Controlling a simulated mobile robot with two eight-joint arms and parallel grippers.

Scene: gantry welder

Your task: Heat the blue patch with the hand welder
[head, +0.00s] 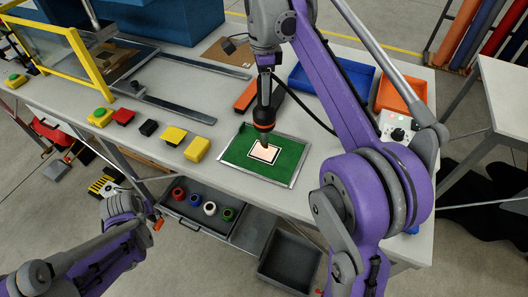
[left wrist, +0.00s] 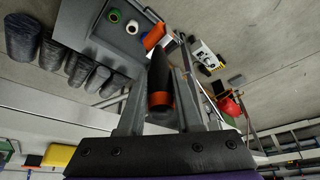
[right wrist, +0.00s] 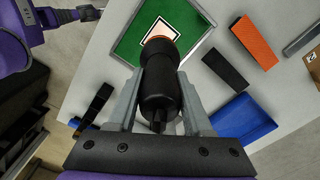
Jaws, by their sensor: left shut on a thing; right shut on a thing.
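My right gripper (head: 265,84) is shut on the hand welder (head: 264,115), a black tool with an orange ring. The welder points down, its nozzle over a patch (head: 262,154) on the green board (head: 291,155). The patch looks pale orange, not blue, inside a black and white square border. Whether the nozzle touches it I cannot tell. The right wrist view shows the welder (right wrist: 160,85) between the fingers, partly covering the patch (right wrist: 160,30). My left gripper (head: 156,222), low beside the table, is shut on a black thing with an orange band (left wrist: 160,84).
Yellow, red and black blocks (head: 173,135) line the table left of the board. A blue tray (head: 340,88), an orange tray (head: 401,97) and a white control box (head: 397,130) stand to the right. An open drawer (head: 190,216) with several spools juts out below the front edge.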

